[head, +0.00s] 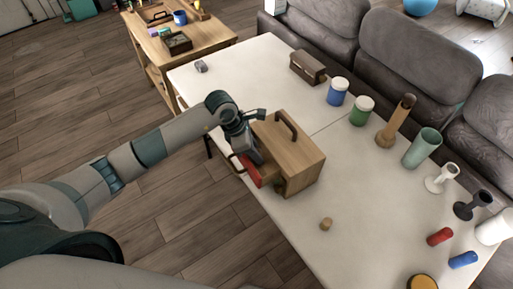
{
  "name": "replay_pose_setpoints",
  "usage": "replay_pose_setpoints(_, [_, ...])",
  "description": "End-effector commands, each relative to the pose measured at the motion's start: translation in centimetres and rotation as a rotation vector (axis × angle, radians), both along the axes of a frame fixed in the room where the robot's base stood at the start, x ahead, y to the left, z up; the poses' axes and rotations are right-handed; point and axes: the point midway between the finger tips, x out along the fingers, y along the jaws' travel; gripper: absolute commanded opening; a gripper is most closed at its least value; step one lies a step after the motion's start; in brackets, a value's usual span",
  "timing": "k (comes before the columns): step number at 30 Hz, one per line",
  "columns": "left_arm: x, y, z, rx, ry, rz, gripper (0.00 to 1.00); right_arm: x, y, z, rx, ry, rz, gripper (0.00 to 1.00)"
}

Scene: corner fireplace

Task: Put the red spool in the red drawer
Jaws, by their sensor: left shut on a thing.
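The red spool (439,236) lies on its side on the white table at the lower right, far from my gripper. A wooden box (303,172) with a dark top handle stands near the table's left edge. The red drawer (250,172) sticks out of the box's left side, partly open. My left gripper (243,155) is at the drawer's front, shut on its handle; the fingertips are mostly hidden by the gripper body. My right gripper is not in view.
The table centre is clear. A sofa (385,50) stands behind.

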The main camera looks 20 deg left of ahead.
Motion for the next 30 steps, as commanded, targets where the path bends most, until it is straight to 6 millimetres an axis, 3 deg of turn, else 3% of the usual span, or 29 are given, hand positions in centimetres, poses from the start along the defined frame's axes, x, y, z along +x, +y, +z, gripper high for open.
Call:
replay_pose_setpoints(15, [-0.02,0.0,-1.13,-0.001,-0.002,-0.002,0.01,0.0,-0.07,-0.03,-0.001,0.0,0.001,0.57])
replay_pose_setpoints(16, [-0.02,0.0,-1.02,-0.002,-0.002,-0.002,0.27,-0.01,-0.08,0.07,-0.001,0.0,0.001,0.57])
replay_pose_setpoints(17, [-0.03,0.0,-0.97,-0.002,-0.002,-0.002,0.3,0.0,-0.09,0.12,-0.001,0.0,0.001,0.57])
replay_pose_setpoints(30, [-0.04,0.0,-0.59,-0.003,-0.002,-0.001,0.3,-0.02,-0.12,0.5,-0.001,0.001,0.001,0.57])
